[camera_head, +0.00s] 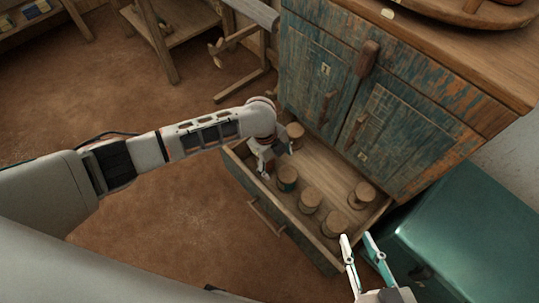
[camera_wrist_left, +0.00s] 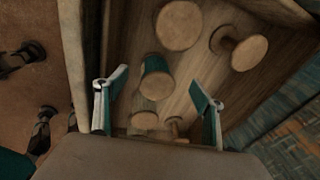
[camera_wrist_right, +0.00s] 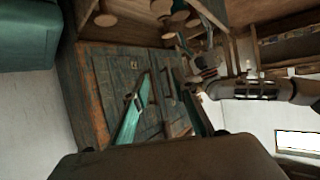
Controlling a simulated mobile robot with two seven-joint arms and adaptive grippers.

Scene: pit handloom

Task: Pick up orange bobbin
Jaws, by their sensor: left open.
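Several wooden bobbins stand in the open drawer. One has teal thread (camera_head: 287,178) and also shows between my left fingers in the left wrist view (camera_wrist_left: 155,82). Others show plain wooden tops, such as the back-left bobbin (camera_head: 295,131), a front bobbin (camera_head: 335,222) and the right bobbin (camera_head: 362,193). I cannot make out orange thread on any of them. My left gripper (camera_head: 272,156) is open, pointing down into the drawer's left end, with nothing visibly held. My right gripper (camera_head: 356,240) is open and empty at the drawer's right front corner.
The drawer (camera_head: 277,222) juts from a worn blue cabinet (camera_head: 325,75); its walls surround the bobbins. A green box (camera_head: 470,235) stands right of the drawer. A wooden frame stands behind on the left. The brown floor in front is clear.

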